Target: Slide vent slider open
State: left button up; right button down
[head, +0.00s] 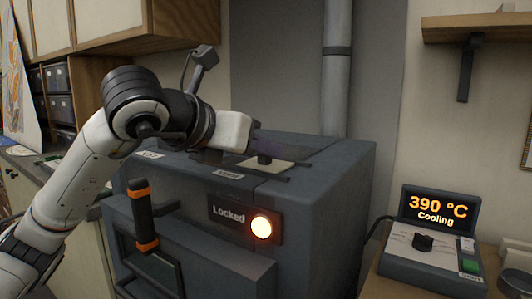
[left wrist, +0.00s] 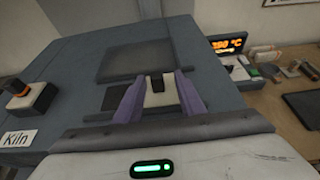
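The kiln (head: 325,190) is a grey box. On its top sits the vent slider's small black knob (head: 264,160) on a pale plate (head: 283,167); in the left wrist view the knob (left wrist: 157,83) also stands on the pale plate (left wrist: 161,98). My left gripper (left wrist: 160,80) is over the kiln top, with its purple fingers apart on either side of the knob. Gaps show between knob and fingers. In the head view the gripper (head: 272,146) is at the knob, its fingers hard to make out. My right gripper is out of view.
The kiln front has a handle (head: 142,215) and a lit "Locked" lamp (head: 261,227). A controller (head: 435,240) reads 390 °C Cooling. A flue pipe (head: 337,70) rises behind the kiln. In the left wrist view, an orange-black switch (left wrist: 20,90) stands at the left.

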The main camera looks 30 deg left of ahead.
pick_arm(q)
jog(key=v, duration=0.6)
jog(key=shift+s+r, duration=0.15)
jog(key=shift+s, duration=0.25)
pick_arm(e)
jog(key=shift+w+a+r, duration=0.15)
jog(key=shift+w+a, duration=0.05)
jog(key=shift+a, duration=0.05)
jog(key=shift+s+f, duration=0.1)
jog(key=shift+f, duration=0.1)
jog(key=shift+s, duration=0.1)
